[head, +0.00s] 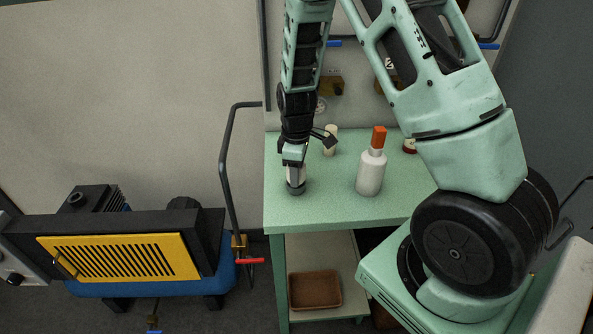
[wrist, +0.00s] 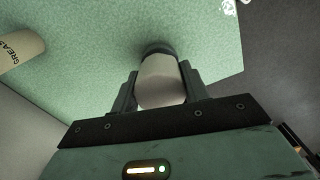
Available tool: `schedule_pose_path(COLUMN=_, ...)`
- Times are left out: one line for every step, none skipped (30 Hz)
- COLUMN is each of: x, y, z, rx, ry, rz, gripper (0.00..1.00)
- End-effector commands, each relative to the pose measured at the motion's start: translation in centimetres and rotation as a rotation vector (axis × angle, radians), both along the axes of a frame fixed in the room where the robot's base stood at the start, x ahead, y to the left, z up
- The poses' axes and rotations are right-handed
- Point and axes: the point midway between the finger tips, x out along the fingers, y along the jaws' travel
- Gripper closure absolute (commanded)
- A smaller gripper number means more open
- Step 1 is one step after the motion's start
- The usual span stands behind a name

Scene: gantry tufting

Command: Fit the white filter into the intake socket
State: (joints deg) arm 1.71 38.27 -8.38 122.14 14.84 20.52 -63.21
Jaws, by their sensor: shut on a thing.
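My gripper (head: 294,163) points down over the green bench top, near its left side. It is shut on the white filter (head: 296,174), a pale cylinder with a dark lower end. In the wrist view the filter (wrist: 159,82) sits upright between the two fingers (wrist: 160,92). Its dark end is close to the bench surface with a shadow around it; I cannot tell if it touches. The compressor at the left has a black block with a round opening on top (head: 75,199), which may be the intake socket; it stands apart from my gripper.
A white bottle with an orange cap (head: 371,174) stands right of my gripper. A cream tube (head: 330,140) stands behind; its GREASE label shows in the wrist view. A dark bent pipe rail (head: 225,160) rises between the bench (head: 330,218) and the yellow-grilled compressor (head: 120,258). A brown tray (head: 314,290) sits below.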

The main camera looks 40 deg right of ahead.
Motion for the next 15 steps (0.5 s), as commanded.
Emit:
schedule_pose_path(x=0.0, y=0.0, z=0.3, rx=0.000, ry=0.000, rz=0.000, gripper=0.82)
schedule_pose_path(x=0.0, y=0.0, z=0.4, rx=0.000, ry=0.000, rz=0.000, gripper=0.82)
schedule_pose_path(x=0.0, y=0.0, z=0.5, rx=0.000, ry=0.000, rz=0.000, gripper=0.82)
schedule_pose_path(x=0.0, y=0.0, z=0.6, rx=0.000, ry=0.000, rz=0.000, gripper=0.82)
schedule_pose_path(x=0.0, y=0.0, z=0.7, rx=0.000, ry=0.000, rz=0.000, gripper=0.82)
schedule_pose_path(x=0.0, y=0.0, z=0.8, rx=0.000, ry=0.000, rz=0.000, gripper=0.82)
schedule_pose_path(x=0.0, y=0.0, z=0.9, rx=0.000, ry=0.000, rz=0.000, gripper=0.82)
schedule_pose_path(x=0.0, y=0.0, z=0.9, rx=0.000, ry=0.000, rz=0.000, gripper=0.82)
schedule_pose_path(x=0.0, y=0.0, z=1.1, rx=0.000, ry=0.000, rz=0.000, gripper=0.82)
schedule_pose_path(x=0.0, y=0.0, z=1.1, rx=0.000, ry=0.000, rz=0.000, gripper=0.82)
schedule_pose_path(x=0.0, y=0.0, z=1.2, rx=0.000, ry=0.000, rz=0.000, gripper=0.82)
schedule_pose_path(x=0.0, y=0.0, z=1.3, rx=0.000, ry=0.000, rz=0.000, gripper=0.82)
schedule_pose_path(x=0.0, y=0.0, z=1.4, rx=0.001, ry=-0.001, rz=0.000, gripper=0.82)
schedule_pose_path(x=0.0, y=0.0, z=1.5, rx=0.001, ry=-0.001, rz=0.000, gripper=0.82)
schedule_pose_path(x=0.0, y=0.0, z=1.6, rx=0.001, ry=-0.001, rz=0.000, gripper=0.82)
